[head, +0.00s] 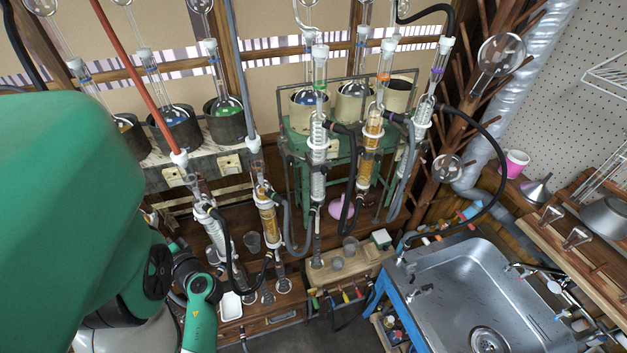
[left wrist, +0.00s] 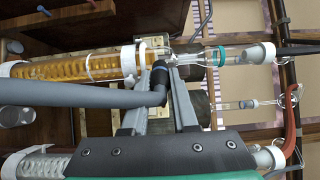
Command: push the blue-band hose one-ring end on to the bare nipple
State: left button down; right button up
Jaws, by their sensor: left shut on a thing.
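In the left wrist view my left gripper (left wrist: 160,85) is shut on the dark elbow-like end (left wrist: 158,78) of a grey hose (left wrist: 70,93). The hose runs off to the left edge. The hose end lies against the upper end of the amber-coil condenser (left wrist: 75,67), by its side nipple. I cannot tell whether it sits on the nipple; band and ring marks are too small to read. The head view shows this condenser (head: 269,224) at front centre with a grey hose (head: 286,232) beside it. My left gripper cannot be picked out there.
A clear-coil condenser (head: 216,232) with a red hose (head: 137,75) above it stands close to the left; it also passes under my gripper in the left wrist view (left wrist: 35,162). More condensers (head: 318,135) and black hoses stand to the right. A sink (head: 465,290) is at lower right.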

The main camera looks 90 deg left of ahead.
pick_arm(q)
jog(key=shift+s+a, duration=0.2)
jog(key=shift+s, duration=0.1)
pick_arm(e)
jog(key=shift+r, duration=0.1)
dwell(0.5)
pick_arm(q)
jog(key=c, duration=0.6)
grip_release()
